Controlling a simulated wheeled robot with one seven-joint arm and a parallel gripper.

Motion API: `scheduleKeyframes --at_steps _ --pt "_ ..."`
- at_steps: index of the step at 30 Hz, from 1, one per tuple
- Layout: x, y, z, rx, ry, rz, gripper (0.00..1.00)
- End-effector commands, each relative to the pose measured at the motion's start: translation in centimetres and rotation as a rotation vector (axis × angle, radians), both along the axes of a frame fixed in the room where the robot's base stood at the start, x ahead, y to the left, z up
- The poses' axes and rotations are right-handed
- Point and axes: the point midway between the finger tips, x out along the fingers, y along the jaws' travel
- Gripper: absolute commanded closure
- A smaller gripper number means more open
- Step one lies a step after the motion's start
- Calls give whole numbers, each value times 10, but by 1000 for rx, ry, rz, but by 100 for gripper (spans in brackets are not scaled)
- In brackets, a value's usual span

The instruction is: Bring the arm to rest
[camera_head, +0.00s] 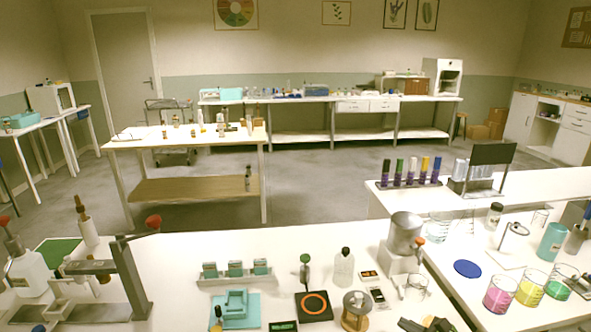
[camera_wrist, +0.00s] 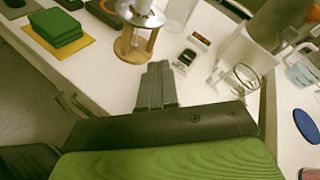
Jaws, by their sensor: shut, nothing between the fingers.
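My gripper (camera_wrist: 158,80) shows in the wrist view, its two grey fingers together with nothing between them. It is above the white bench top (camera_wrist: 95,75), just in front of a round wooden stand with a metal cylinder (camera_wrist: 136,46). The fingertips look apart from the stand, though the exact gap is hard to tell. In the head view I cannot clearly make out my gripper; dark shapes show at the bottom edge, right of the wooden stand (camera_head: 355,312).
In the wrist view, a green stack (camera_wrist: 58,28) lies left and a glass beaker (camera_wrist: 242,77) stands right. The head view shows a metal vessel (camera_head: 405,233), a clear bottle (camera_head: 344,267), a black pad with an orange ring (camera_head: 314,306) and beakers of coloured liquid (camera_head: 500,294).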

Motion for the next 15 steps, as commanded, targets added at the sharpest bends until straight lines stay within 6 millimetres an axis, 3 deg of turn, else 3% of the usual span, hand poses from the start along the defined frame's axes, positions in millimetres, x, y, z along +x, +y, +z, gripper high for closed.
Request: scheduleKeyframes --at_steps 1,3,6,11,15 --pt "-2 28 20 -152 23 135 100" --pt "-11 60 38 -359 50 318 100" --pt "-32 96 67 -641 71 557 100" --pt "-77 134 125 -1055 66 882 100" --pt "-126 157 183 -1371 29 1096 100"
